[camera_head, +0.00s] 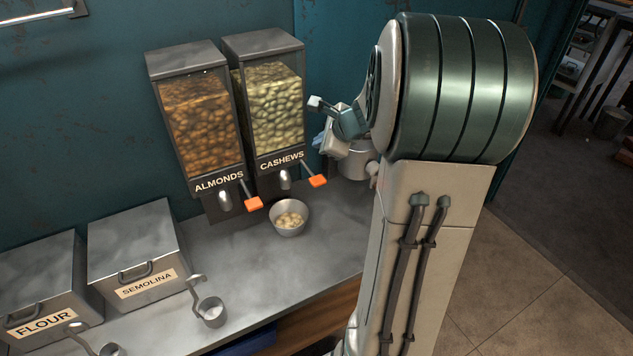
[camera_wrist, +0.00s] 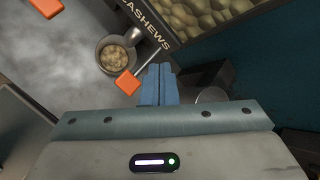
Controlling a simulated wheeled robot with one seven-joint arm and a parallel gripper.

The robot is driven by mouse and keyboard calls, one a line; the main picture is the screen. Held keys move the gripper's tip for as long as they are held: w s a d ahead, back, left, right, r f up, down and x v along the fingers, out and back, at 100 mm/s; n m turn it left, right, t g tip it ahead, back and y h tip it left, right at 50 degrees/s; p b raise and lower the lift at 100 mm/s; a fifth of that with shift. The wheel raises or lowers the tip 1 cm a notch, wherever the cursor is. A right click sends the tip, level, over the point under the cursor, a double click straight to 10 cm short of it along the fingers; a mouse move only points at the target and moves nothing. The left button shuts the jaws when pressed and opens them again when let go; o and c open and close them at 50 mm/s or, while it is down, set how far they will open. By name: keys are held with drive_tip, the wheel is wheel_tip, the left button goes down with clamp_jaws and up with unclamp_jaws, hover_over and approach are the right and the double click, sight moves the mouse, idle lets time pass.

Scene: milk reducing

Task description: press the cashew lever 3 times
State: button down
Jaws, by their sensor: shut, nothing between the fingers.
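The cashew dispenser (camera_head: 270,100) stands against the back wall, labelled CASHEWS. Its lever has an orange tip (camera_head: 318,181) that sticks out at the lower right. In the wrist view the orange tip (camera_wrist: 127,83) lies just left of my gripper (camera_wrist: 158,72), with a small gap seeming to show between them. My gripper's blue fingers are shut and empty. In the head view my gripper (camera_head: 320,140) is partly hidden by my arm, above and near the lever. A metal bowl (camera_head: 290,229) with some cashews in it sits below the cashew spout; it also shows in the wrist view (camera_wrist: 103,62).
The almond dispenser (camera_head: 200,120) stands directly left, with its own orange lever tip (camera_head: 253,204). Semolina (camera_head: 135,250) and flour (camera_head: 40,285) bins and small metal scoops are further left. A metal pot (camera_head: 356,162) stands behind my arm. The counter's middle is clear.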

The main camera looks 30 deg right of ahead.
sight(318, 180)
wheel_tip(318, 180, down, 9)
drive_tip(key=b, duration=0.7)
drive_tip(key=shift+b, duration=0.4)
idle(1.7)
drive_tip(key=shift+f+b, duration=0.35)
drive_tip(key=shift+b, duration=0.1)
drive_tip(key=shift+f+b, duration=1.3)
drive_tip(key=shift+b, duration=0.05)
idle(1.1)
drive_tip(key=shift+r, duration=0.1)
drive_tip(key=shift+r+p, duration=1.4)
drive_tip(key=shift+r, duration=0.2)
drive_tip(key=shift+r+p, duration=2.15)
drive_tip(key=shift+r, duration=0.4)
